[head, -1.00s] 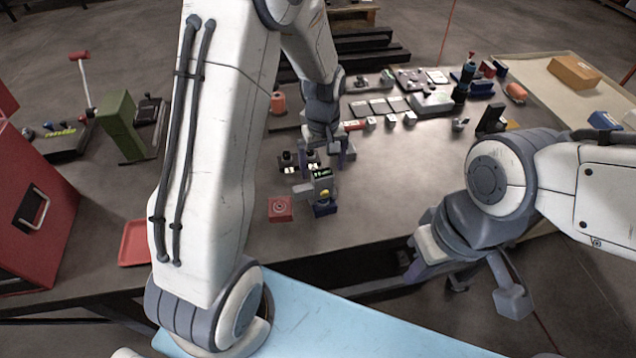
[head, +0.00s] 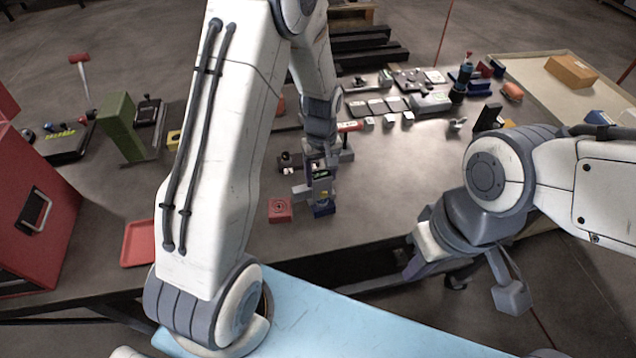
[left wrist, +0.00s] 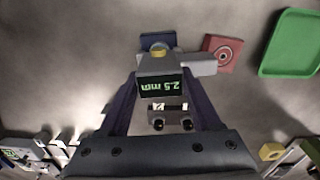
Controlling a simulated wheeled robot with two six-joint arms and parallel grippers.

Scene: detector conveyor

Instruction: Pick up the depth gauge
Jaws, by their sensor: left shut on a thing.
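The depth gauge (left wrist: 162,87) is a small grey instrument with a dark display reading 2.5 mm in green, upside down in the left wrist view. In the head view its display (head: 321,175) shows between the fingers of my left gripper (head: 318,180). My left gripper's fingers lie on either side of the gauge in the left wrist view, shut on it. A blue block (head: 324,211) is at the gauge's front end, close to the table; I cannot tell whether they touch. My right gripper (head: 415,262) hangs near the table's front edge, its fingertips unclear.
A red square block (head: 279,210) sits just left of the gauge. A green tray (left wrist: 290,43) shows in the left wrist view. A red tray (head: 138,243) and red toolbox (head: 45,205) are at the left. Many small parts line the table's back; its middle right is clear.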

